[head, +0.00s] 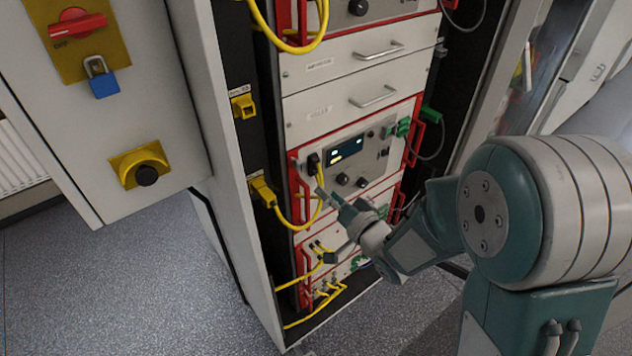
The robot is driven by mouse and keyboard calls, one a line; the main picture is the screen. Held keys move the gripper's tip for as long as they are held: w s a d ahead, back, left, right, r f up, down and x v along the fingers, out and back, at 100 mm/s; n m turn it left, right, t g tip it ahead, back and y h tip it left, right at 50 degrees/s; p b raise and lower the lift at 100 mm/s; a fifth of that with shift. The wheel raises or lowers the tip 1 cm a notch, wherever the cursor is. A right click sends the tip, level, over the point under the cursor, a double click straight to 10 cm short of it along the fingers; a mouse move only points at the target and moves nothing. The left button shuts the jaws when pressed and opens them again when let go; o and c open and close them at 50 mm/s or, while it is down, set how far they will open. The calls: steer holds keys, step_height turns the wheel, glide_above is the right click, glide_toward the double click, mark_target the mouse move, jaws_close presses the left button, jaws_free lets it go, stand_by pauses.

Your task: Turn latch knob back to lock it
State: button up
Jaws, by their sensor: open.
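My gripper (327,226) is open, its two fingers spread and pointing left toward the rack front. Nothing shows between the fingers. It is in front of the lower rack units, just below a unit with a lit display (348,150). I cannot tell which part is the latch knob. Small black knobs (342,179) show on the display unit, above the gripper. My gripper and arm hide part of the lower units.
Yellow cables (284,222) loop along the rack's left side near my gripper. Red handles (412,140) stick out from the units. A red rotary switch (77,23) with a blue padlock (103,83) is at upper left. The speckled floor (120,270) is clear at lower left.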

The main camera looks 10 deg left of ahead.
mark_target(302, 168)
steer(key=shift+s+d, duration=0.25)
steer(key=shift+d, duration=0.05)
steer(key=w+a+n, duration=0.2)
steer(key=a, duration=0.1)
steer(key=w+a+n, duration=0.2)
steer(key=w+a, duration=0.1)
steer(key=w+a+n, duration=0.2)
steer(key=a, duration=0.1)
steer(key=shift+w+r+n, duration=0.15)
steer(key=shift+w+n, duration=0.15)
jaws_close()
stand_by(0.4)
